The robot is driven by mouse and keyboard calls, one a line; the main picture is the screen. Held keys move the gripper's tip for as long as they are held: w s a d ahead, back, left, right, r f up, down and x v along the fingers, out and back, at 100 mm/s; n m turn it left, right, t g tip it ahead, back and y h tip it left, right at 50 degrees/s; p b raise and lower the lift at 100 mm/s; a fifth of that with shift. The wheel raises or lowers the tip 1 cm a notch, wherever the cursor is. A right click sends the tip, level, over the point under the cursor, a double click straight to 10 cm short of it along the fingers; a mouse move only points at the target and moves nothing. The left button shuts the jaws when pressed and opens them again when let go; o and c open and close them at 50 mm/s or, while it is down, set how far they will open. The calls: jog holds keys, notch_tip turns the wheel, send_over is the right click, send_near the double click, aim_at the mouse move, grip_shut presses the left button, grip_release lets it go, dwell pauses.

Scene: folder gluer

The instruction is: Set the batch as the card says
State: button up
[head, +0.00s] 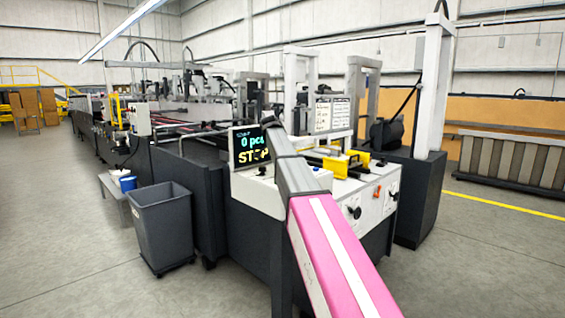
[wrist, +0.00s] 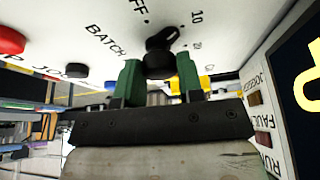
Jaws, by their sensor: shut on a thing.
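The black batch knob (wrist: 160,62) is on a white panel marked BATCH, OFF, 10 and 20 in the wrist view. Its pointer seems to lean toward the 10 mark, but the exact setting is hard to tell. My gripper (wrist: 160,72) has its green fingers on both sides of the knob and is shut on it. In the head view my arm hides the knob and gripper. The display (head: 250,147) reads 0 pcs and STOP. White sheets with print (head: 331,115) stand above the machine; their text is too small to read.
A red button (wrist: 10,40) and a black jog button (wrist: 76,71) sit left of the knob. Lamps marked FAULT and RUN (wrist: 262,120) are at the right. A grey bin (head: 163,225) stands left of the machine.

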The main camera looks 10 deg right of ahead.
jog(key=shift+m+g, duration=0.3)
jog(key=shift+m, duration=0.4)
jog(key=o, duration=0.9)
jog(key=v, duration=1)
jog(key=shift+a+r, duration=0.25)
jog(key=shift+r, duration=0.05)
